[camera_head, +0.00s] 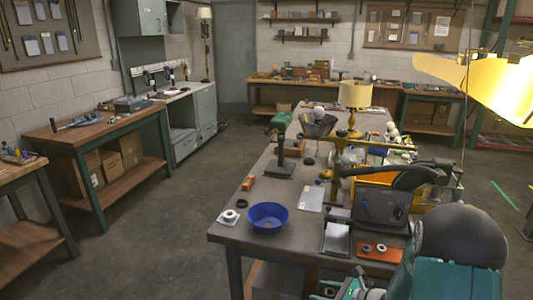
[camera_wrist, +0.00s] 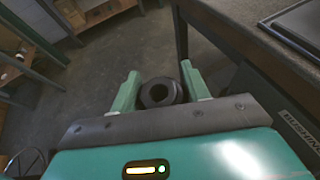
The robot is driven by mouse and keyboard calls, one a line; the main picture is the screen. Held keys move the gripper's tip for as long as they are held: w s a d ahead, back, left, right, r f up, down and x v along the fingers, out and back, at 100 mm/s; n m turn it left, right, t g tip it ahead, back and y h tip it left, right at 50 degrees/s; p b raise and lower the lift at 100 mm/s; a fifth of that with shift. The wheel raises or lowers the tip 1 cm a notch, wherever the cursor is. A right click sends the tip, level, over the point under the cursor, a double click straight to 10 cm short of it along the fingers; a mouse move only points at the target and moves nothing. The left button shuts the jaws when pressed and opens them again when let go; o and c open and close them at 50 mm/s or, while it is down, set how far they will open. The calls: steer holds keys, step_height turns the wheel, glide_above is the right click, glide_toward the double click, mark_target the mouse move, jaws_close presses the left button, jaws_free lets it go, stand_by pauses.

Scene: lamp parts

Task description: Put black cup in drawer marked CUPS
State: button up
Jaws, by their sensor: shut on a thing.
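In the wrist view, the black cup (camera_wrist: 145,94) is a short, thick dark ring with its round opening facing the camera. My gripper (camera_wrist: 161,82) has its two green fingers on either side of the cup and is shut on it. The cup is held over the floor, left of the bench edge. At the right, below the bench top, a dark drawer front (camera_wrist: 262,94) carries lettering that begins BUSHING. No label reading CUPS is legible in either view. I cannot make out the cup in the head view.
The grey-topped bench (camera_head: 226,236) holds a blue bowl (camera_head: 267,217), a white round part (camera_head: 230,216), a brass lamp (camera_head: 355,96) and an orange tray (camera_head: 378,252). A grey cabinet with drawers (camera_head: 205,108) stands at the back left. Open floor (camera_head: 165,225) lies left of the bench.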

steer(key=shift+w+a+f+m+t+h, duration=0.15)
steer(key=shift+w+a+m+t+h, duration=0.05)
steer(key=shift+a+m+t, duration=0.2)
steer(key=shift+w+a+f+m+t+h, duration=0.1)
steer(key=shift+w+a+m+t+h, duration=0.15)
steer(key=shift+a+t, duration=0.2)
steer(key=shift+m+t+h, duration=0.75)
steer(key=shift+m, duration=0.3)
step_height(320, 180, up, 12)
steer(key=w+m+t+h, duration=0.1)
steer(key=m+h, duration=0.3)
steer(key=shift+w+d+t, duration=0.3)
steer(key=shift+w+t, duration=0.1)
steer(key=shift+w+f, duration=0.1)
